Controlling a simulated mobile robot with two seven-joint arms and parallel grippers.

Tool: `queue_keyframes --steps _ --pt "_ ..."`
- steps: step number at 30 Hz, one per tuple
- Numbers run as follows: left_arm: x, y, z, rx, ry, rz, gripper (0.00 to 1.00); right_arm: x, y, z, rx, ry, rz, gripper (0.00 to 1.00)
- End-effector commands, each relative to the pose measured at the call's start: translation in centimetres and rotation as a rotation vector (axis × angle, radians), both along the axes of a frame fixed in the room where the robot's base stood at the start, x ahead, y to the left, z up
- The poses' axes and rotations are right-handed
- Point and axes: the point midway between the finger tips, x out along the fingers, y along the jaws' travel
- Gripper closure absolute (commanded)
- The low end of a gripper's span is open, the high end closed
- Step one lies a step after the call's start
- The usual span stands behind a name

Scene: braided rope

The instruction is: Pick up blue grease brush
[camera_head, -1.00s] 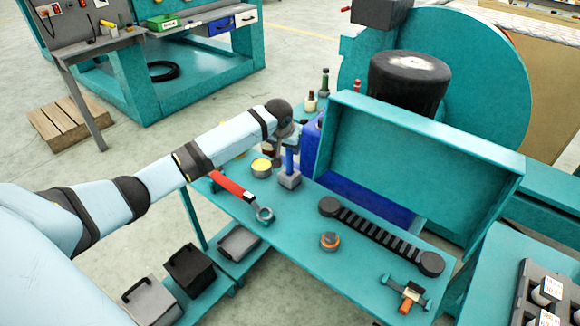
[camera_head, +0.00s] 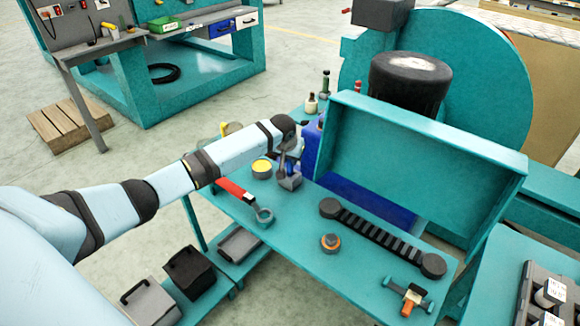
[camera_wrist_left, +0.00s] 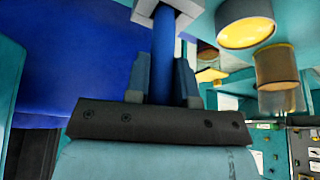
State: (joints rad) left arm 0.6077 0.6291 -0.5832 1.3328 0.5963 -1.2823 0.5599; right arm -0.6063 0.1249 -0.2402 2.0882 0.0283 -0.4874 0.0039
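The blue grease brush (camera_head: 290,181) stands upright on the teal table, its grey block-like head down. My left gripper (camera_head: 288,163) is over it from above and hides most of its blue handle in the head view. In the left wrist view the blue handle (camera_wrist_left: 163,55) lies between the two fingers (camera_wrist_left: 162,80). The fingers sit close against it on both sides, with no clear gap. The brush head appears still at the table surface. My right gripper is in neither view.
A yellow-topped tin (camera_head: 262,168) stands close left of the brush. A red-handled tool (camera_head: 235,190) lies in front. A blue container (camera_head: 312,146) and a large teal tray (camera_head: 420,160) stand behind and right. A black strap-like part (camera_head: 385,235) lies further right.

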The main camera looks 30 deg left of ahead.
Motion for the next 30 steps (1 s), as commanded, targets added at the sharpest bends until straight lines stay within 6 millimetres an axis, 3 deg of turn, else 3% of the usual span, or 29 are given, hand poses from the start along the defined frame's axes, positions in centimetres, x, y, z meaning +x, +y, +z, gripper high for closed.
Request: queue_keyframes --steps 8,13,30 --pt "0.0 0.0 0.2 0.0 0.0 0.0 1.0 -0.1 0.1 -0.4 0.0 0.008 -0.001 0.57" --pt "0.1 0.0 2.0 -0.001 -0.003 0.001 1.0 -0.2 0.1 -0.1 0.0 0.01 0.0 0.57" --pt "0.1 0.0 16.9 -0.001 -0.002 0.001 1.0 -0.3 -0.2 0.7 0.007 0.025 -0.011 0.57"
